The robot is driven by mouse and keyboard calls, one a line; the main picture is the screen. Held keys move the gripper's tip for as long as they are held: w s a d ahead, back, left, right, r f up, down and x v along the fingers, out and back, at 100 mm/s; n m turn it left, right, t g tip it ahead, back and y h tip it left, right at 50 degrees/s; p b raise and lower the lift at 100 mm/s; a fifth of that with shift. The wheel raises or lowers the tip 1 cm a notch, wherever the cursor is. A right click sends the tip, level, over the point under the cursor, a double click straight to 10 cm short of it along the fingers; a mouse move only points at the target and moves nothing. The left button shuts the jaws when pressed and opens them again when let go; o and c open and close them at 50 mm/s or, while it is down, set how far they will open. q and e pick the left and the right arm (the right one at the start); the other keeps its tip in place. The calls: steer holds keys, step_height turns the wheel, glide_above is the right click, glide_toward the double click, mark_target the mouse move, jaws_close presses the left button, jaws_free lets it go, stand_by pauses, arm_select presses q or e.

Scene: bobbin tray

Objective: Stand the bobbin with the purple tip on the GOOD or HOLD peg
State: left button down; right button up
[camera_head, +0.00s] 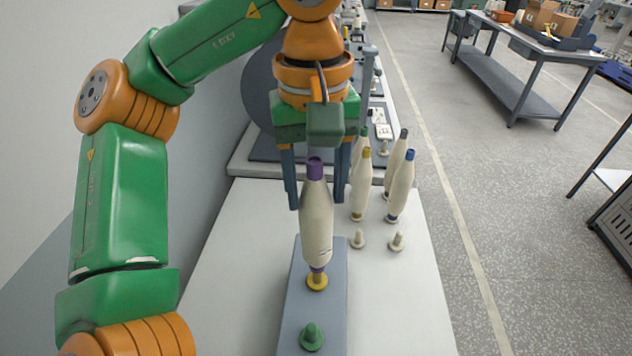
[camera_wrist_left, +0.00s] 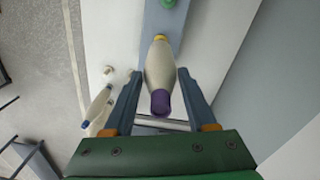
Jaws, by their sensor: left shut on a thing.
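The cream bobbin (camera_head: 316,218) with the purple tip stands upright between the fingers of my left gripper (camera_head: 315,195). In the left wrist view the same bobbin (camera_wrist_left: 159,70) sits between the fingertips (camera_wrist_left: 160,78), purple tip towards the camera. Its lower end is at the yellow peg (camera_head: 317,282) on a grey-blue board (camera_head: 334,300); whether it is seated or just above cannot be told. A green peg (camera_head: 312,337) stands bare on the nearer part of the board. No GOOD or HOLD label is readable. My right gripper is not in view.
Several other bobbins stand right of the gripper, including a yellow-tipped one (camera_head: 361,185) and a blue-tipped one (camera_head: 401,187). Two bare cream pegs (camera_head: 358,239) (camera_head: 397,241) stand in front of them. The white table (camera_head: 405,310) is clear right of the board.

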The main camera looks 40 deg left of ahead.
mark_target(315, 163)
arm_select(q)
steer(key=shift+f+b, duration=1.6)
steer(key=shift+f, duration=0.5)
steer(key=shift+c, duration=0.6)
jaws_free()
step_height(315, 163, up, 7)
steer(key=p, duration=0.4)
steer(key=shift+s+r, duration=0.1)
steer(key=shift+r, duration=0.05)
